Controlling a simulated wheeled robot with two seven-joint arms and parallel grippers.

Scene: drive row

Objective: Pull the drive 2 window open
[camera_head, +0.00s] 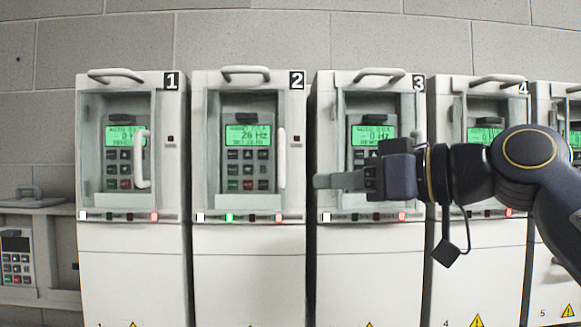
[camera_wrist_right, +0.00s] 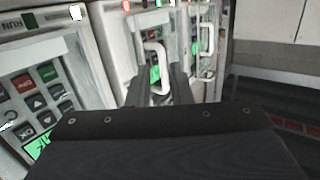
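Drive 2 (camera_head: 248,250) is a white cabinet with a clear window (camera_head: 214,150) over a lit green display and keypad. The window appears shut. Its upright white handle (camera_head: 282,160) is on the window's right side. My right gripper (camera_head: 318,181) is in front of drive 3, pointing left, with its tips a little right of the handle and apart from it in the head view. In the wrist view the dark fingers (camera_wrist_right: 162,88) are spread, and a white handle (camera_wrist_right: 152,62), likely drive 2's, shows beyond and between them. My left gripper is not in view.
Drive 1 (camera_head: 130,260) stands left, its handle (camera_head: 142,158) sticking out. Drive 3 (camera_head: 350,250) is behind my right gripper; drive 4 (camera_head: 480,255) is partly behind my arm. A lower grey unit (camera_head: 50,240) is at far left. The space before drives 1 and 2 is clear.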

